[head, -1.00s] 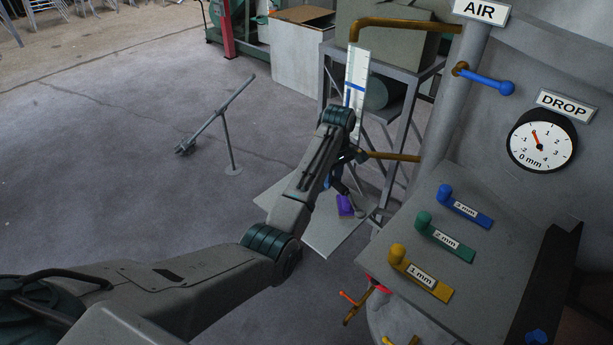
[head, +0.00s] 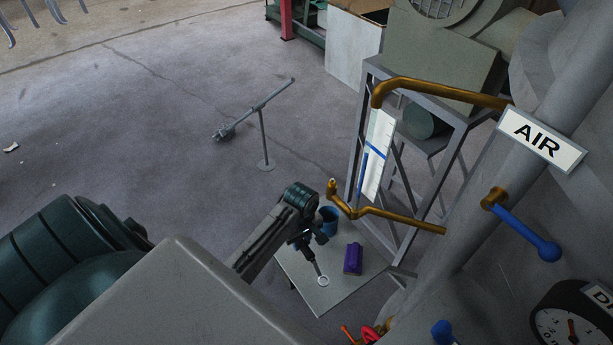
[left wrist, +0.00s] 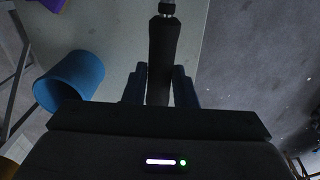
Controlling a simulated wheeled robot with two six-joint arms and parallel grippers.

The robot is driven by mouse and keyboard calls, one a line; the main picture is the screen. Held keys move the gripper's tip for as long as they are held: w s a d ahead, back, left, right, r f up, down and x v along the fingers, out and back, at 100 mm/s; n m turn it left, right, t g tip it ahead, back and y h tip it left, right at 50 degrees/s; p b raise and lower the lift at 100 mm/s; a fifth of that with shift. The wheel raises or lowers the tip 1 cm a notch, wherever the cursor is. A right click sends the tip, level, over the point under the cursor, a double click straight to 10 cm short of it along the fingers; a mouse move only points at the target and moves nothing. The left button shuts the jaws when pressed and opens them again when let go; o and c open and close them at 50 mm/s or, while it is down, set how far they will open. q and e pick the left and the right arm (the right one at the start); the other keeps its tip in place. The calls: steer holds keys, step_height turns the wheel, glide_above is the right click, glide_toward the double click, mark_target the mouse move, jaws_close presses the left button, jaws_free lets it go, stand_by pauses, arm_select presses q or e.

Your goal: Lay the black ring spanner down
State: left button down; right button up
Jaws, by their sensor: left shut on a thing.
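The black ring spanner (head: 311,266) hangs from my left gripper (head: 302,242), its pale ring end pointing down toward the grey table (head: 300,286). I cannot tell whether the ring touches the top. In the left wrist view the left gripper (left wrist: 159,88) is shut on the dark handle of the spanner (left wrist: 162,50), which runs away between the two blue-grey fingers. The ring end is cut off at the top of that view. The right gripper is not in view.
A blue cup (head: 329,221) stands on the table behind the gripper; it also shows in the left wrist view (left wrist: 72,80). A purple block (head: 352,259) lies right of the spanner. A brass pipe (head: 390,216) passes close beside the gripper. The front left tabletop is bare.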

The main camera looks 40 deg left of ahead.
arm_select(q)
steer(key=shift+s, duration=0.15)
steer(key=shift+f, duration=0.35)
steer(key=shift+f+b, duration=0.35)
steer(key=shift+f, duration=0.35)
steer(key=shift+f+b, duration=0.3)
steer(key=shift+f, duration=1.25)
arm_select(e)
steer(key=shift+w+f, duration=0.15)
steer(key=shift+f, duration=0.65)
arm_select(q)
steer(key=shift+r, duration=0.1)
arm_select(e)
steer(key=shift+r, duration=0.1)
arm_select(q)
steer(key=shift+p, duration=0.45)
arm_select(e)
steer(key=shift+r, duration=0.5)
